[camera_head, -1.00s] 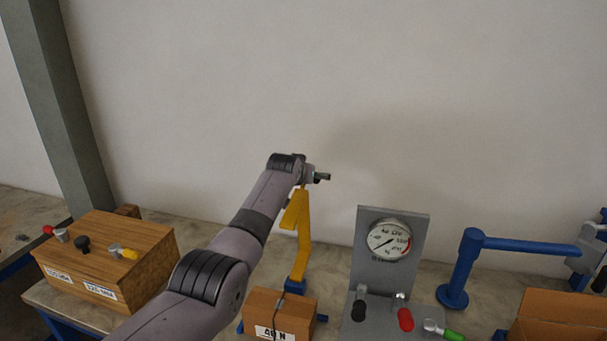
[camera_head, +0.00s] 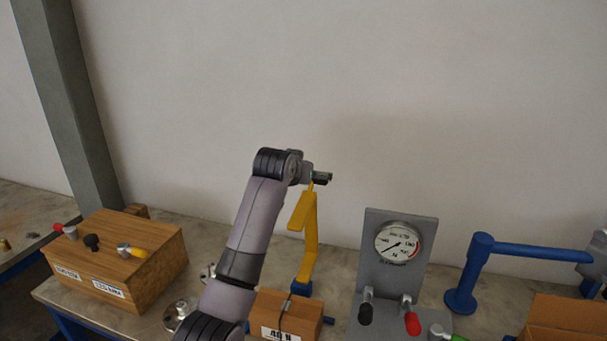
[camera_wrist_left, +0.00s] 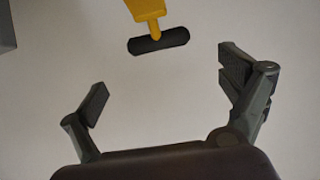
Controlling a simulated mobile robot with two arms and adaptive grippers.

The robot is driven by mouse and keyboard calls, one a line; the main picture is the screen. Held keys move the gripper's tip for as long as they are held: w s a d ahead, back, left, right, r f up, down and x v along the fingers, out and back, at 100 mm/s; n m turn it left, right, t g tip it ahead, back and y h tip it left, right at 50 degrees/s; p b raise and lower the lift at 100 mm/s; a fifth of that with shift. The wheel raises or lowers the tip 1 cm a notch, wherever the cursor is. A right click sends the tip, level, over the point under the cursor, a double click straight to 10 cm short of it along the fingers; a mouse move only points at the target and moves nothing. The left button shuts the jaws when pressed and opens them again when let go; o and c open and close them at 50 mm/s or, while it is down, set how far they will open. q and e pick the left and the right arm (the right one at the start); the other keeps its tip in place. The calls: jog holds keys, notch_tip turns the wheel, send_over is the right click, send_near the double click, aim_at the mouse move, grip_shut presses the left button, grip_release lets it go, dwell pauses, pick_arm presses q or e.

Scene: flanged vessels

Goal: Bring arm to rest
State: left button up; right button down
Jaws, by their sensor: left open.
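My left arm rises from the bottom of the head view, and its wrist is above the bench against the wall. My right gripper is not in view.
A wooden box with coloured knobs (camera_head: 150,285) stands at the left. A smaller labelled box (camera_head: 300,308), a gauge panel (camera_head: 383,265) and a blue post with a horizontal arm (camera_head: 475,270) stand farther right. An open brown box (camera_head: 565,318) is at lower right. The wall behind is bare.

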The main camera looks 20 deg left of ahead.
pick_arm(q)
jog(key=shift+s+r, duration=0.25)
jog(key=shift+s, duration=0.3)
